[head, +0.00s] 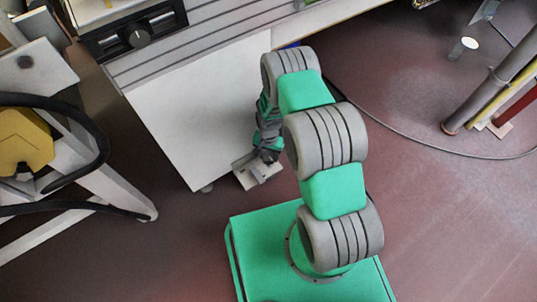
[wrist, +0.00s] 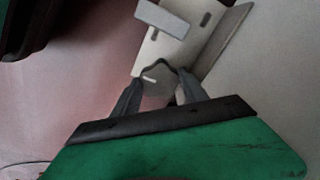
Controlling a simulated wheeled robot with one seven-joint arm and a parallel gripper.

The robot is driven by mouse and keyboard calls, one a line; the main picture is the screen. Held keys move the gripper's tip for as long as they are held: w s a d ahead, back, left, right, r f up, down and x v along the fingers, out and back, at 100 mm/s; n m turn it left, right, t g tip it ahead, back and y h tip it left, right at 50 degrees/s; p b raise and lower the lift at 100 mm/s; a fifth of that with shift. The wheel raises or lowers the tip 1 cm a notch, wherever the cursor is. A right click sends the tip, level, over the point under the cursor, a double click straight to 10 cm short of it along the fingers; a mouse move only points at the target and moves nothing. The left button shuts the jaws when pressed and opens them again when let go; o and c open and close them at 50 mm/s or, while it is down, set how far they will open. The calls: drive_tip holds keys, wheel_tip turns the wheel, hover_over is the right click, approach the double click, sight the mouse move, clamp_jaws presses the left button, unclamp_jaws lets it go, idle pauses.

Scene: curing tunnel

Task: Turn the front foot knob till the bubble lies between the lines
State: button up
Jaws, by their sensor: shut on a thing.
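The front foot knob (wrist: 160,84) is grey, with a short white mark on its face, in the wrist view. My gripper (wrist: 158,88) is shut on it, one finger on each side. A pale slotted bracket (wrist: 186,38) lies just beyond the knob, with a light grey bar (wrist: 160,18) across its upper left. In the head view my gripper (head: 268,154) is low by the bracket (head: 258,174), at the bottom corner of the machine's white panel (head: 205,105); the knob cannot be made out there. I cannot make out a bubble or its lines in either view.
A white frame (head: 95,175) with black hose and a yellow part stands at left. A thin cable (head: 420,138) crosses the floor at right, near a grey post (head: 490,100). Floor at lower right is clear.

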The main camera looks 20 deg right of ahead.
drive_tip(key=n, duration=0.6)
drive_tip(key=shift+b, duration=0.4)
drive_tip(key=n, duration=0.5)
drive_tip(key=n+b, duration=0.1)
drive_tip(key=n, duration=0.5)
drive_tip(key=shift+n, duration=0.4)
drive_tip(key=n, duration=0.5)
drive_tip(key=shift+d, duration=0.1)
drive_tip(key=shift+n, duration=0.3)
drive_tip(key=o, duration=1.4)
